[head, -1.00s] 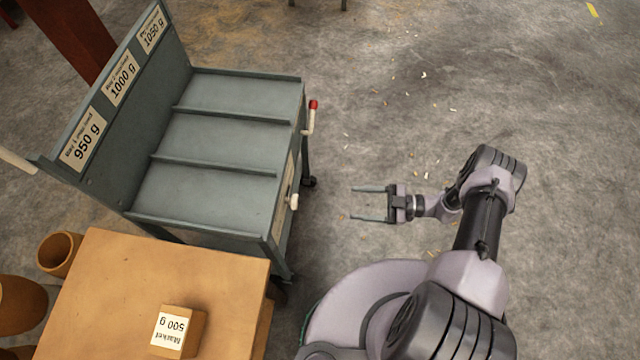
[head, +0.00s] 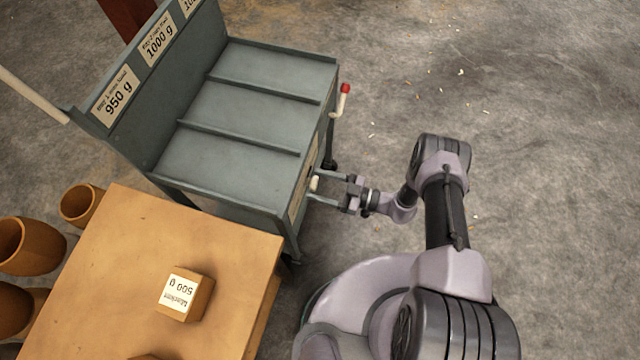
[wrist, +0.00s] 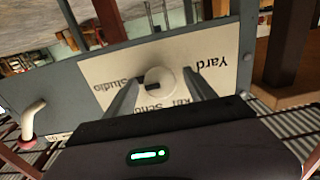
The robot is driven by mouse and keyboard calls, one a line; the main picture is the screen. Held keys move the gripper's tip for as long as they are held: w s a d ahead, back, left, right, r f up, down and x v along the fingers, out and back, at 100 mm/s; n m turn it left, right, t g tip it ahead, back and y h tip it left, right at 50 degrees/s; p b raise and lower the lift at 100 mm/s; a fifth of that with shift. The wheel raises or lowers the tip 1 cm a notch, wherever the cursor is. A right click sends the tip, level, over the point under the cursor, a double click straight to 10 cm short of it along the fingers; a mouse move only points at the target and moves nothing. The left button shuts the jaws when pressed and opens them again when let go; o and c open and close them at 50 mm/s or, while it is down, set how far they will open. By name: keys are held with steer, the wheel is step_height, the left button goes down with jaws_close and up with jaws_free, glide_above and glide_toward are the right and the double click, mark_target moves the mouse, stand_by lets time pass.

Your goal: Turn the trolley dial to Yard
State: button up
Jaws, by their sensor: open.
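The trolley dial is a white round knob (head: 314,184) on the side panel of the grey-green trolley (head: 245,112). In the wrist view the dial (wrist: 168,80) sits on a pale label plate (wrist: 225,55) that appears upside down. "Yard" is at the upper right, "Studio" at the left, and a partly hidden third word below. A dark mark on the knob's left side lies toward "Studio". My gripper (head: 325,186) is open at the panel, its fingers on either side of the knob. I cannot tell whether they touch it.
A white lever with a red end (head: 343,99) sticks out of the trolley's side beyond the dial; it also shows in the wrist view (wrist: 34,118). A wooden table (head: 130,265) with a 500 g block (head: 186,294) stands close to the trolley.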

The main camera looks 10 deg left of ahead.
steer(key=c, duration=1.3)
steer(key=shift+c, duration=0.2)
